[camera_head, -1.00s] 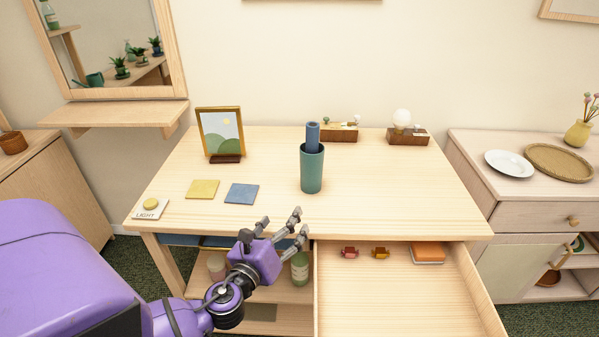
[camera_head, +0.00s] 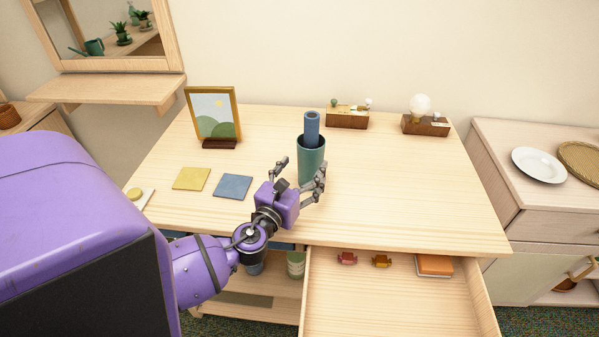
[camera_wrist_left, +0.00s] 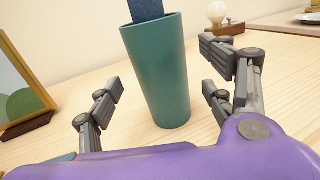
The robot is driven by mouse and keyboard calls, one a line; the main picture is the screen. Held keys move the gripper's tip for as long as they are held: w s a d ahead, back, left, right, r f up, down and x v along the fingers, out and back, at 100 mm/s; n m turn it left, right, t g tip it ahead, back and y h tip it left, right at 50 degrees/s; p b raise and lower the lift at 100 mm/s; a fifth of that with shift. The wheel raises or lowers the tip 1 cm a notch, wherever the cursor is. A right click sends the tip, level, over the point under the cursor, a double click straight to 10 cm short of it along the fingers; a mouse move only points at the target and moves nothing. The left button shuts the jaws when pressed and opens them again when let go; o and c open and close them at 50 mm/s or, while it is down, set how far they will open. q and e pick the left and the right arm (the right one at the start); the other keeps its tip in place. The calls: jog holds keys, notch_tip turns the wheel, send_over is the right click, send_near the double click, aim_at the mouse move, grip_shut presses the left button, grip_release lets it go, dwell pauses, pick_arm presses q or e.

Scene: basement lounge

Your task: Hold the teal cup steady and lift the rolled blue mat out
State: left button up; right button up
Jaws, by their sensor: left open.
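The teal cup (camera_head: 312,158) stands upright on the table (camera_head: 400,200). The rolled blue mat (camera_head: 311,127) stands in it and sticks up above the rim. My left gripper (camera_head: 302,170) is open at the near side of the cup, and its right finger overlaps the cup's lower part in the head view. In the left wrist view the cup (camera_wrist_left: 160,75) stands ahead between the spread fingers (camera_wrist_left: 165,97), with gaps on both sides. The mat (camera_wrist_left: 146,9) is cut off at the top there. My right gripper is not in view.
A yellow square (camera_head: 191,179) and a blue square (camera_head: 233,186) lie left of the gripper. A framed picture (camera_head: 212,116) stands behind them. Wooden blocks (camera_head: 347,119) sit at the back. An open drawer (camera_head: 390,300) juts out below the table's front edge.

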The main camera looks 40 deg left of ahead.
aim_at(305, 166)
pick_arm(q)
jog(key=x, duration=0.4)
jog(key=shift+w+f, duration=0.1)
jog(key=shift+w, duration=0.3)
jog(key=shift+w+a, duration=0.1)
jog(key=shift+w, duration=0.1)
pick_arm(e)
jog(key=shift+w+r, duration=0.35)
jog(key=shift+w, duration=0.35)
pick_arm(q)
jog(key=c, duration=1.3)
jog(key=shift+c, duration=0.2)
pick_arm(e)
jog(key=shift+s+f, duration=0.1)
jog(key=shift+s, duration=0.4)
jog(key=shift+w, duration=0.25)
